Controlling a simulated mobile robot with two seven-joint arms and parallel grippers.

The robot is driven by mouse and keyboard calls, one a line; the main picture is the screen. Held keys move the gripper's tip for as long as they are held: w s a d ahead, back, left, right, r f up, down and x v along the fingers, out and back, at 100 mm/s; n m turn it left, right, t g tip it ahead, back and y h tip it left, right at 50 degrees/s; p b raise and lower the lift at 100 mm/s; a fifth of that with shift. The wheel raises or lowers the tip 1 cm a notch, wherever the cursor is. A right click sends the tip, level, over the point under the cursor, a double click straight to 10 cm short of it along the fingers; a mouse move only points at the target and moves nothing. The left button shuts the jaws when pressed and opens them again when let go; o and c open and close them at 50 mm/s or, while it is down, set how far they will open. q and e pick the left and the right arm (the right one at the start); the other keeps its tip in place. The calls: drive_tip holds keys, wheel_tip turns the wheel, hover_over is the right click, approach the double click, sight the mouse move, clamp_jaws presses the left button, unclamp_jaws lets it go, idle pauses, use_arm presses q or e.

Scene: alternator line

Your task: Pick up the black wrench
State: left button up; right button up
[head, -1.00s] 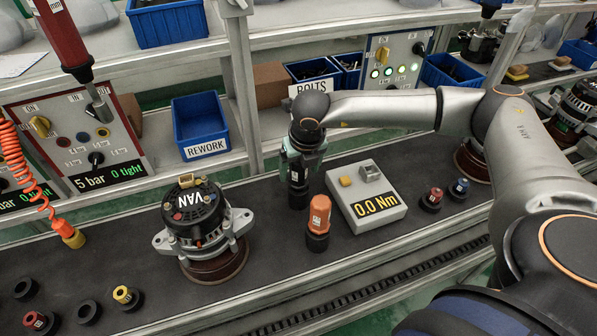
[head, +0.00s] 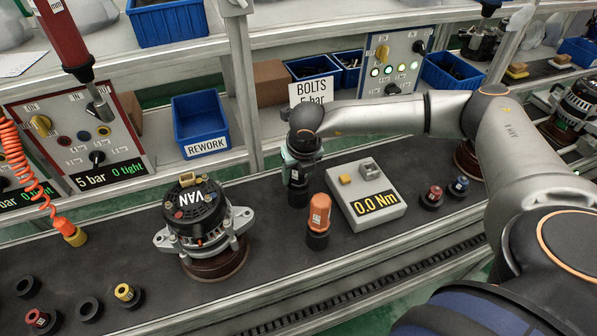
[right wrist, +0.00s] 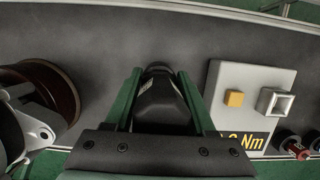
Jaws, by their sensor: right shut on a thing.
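The black wrench (head: 298,196) stands upright on the dark bench mat, between the alternator and the torque tester. My right gripper (head: 299,166) points down over it and is shut on its upper part. In the right wrist view the black wrench (right wrist: 161,98) sits between the two green fingers (right wrist: 158,108), which touch its sides. Its upper part is mostly hidden by the gripper in the head view. I cannot see any gap under its base. My left gripper is not in view.
An orange wrench (head: 319,216) stands close to the right. The grey tester (head: 379,212) reads 0.0 Nm. The alternator marked VAN (head: 196,218) is at the left. Several coloured sockets lie around. A BOLTS sign (head: 313,91) and blue bins stand behind.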

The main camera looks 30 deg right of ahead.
drive_tip(key=shift+r, duration=0.1)
clamp_jaws()
wheel_tip(320, 180, up, 10)
drive_tip(key=shift+b, duration=0.5)
